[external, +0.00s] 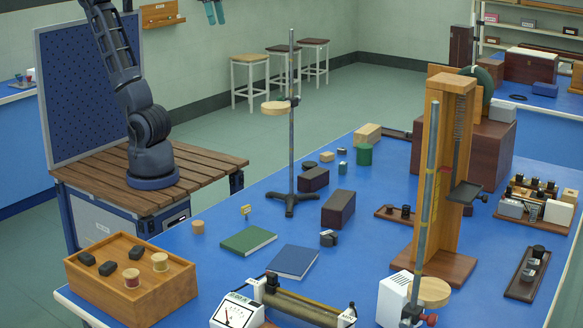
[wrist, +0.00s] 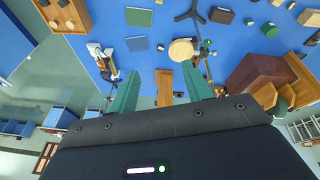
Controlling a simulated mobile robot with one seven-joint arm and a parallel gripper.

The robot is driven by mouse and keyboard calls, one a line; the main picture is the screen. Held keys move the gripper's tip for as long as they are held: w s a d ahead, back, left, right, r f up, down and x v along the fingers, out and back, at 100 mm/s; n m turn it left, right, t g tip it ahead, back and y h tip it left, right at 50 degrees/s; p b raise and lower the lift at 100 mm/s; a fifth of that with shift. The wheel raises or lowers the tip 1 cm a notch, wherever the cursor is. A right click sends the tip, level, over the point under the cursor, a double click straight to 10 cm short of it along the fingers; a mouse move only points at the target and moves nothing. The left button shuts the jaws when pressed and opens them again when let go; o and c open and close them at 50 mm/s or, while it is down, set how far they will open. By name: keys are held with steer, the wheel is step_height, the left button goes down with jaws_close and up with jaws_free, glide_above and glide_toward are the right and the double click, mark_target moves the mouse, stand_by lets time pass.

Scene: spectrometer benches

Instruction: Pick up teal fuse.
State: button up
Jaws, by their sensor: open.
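A small teal piece (external: 342,168), which looks like the teal fuse, sits on the blue bench between the dark blocks and a green cylinder (external: 364,155). It is too small to identify surely. In the wrist view a tiny teal spot (wrist: 249,21) near the upper right seems to be the same piece. My gripper (external: 215,12) shows only by its teal fingertips at the top edge of the external view, high above and far from the bench pieces. In the wrist view my gripper (wrist: 161,88) has its fingers wide apart with nothing held between them.
Dark blocks (external: 313,179) and a stand with a tall rod (external: 291,120) are near the teal piece. A tall wooden frame (external: 449,180) rises to the right. Books (external: 248,240), a wooden box (external: 130,280) and a meter (external: 238,312) occupy the near side.

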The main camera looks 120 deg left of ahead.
steer(key=w+a+r+n+g, duration=0.1)
steer(key=w+a+r+n, duration=0.35)
steer(key=w+a, duration=0.55)
steer(key=n+g+h, duration=0.2)
steer(key=n+h, duration=0.2)
steer(key=n, duration=0.9)
glide_above(343, 163)
steer(key=s+a, duration=0.1)
steer(key=a, duration=0.4)
step_height(343, 163, down, 9)
steer(key=f, duration=1.7)
steer(key=d+f, duration=0.1)
steer(key=f, duration=1.7)
steer(key=d+f, duration=0.1)
steer(key=f, duration=1.6)
steer(key=shift+w+d+f, duration=0.15)
steer(key=shift+w+d, duration=0.05)
steer(key=shift+d, duration=0.05)
steer(key=shift+d+x, duration=0.1)
steer(key=shift+x, duration=1.2)
steer(key=shift+d+x, duration=0.15)
steer(key=shift+x, duration=1.15)
steer(key=shift+w, duration=0.15)
steer(key=c, duration=1.1)
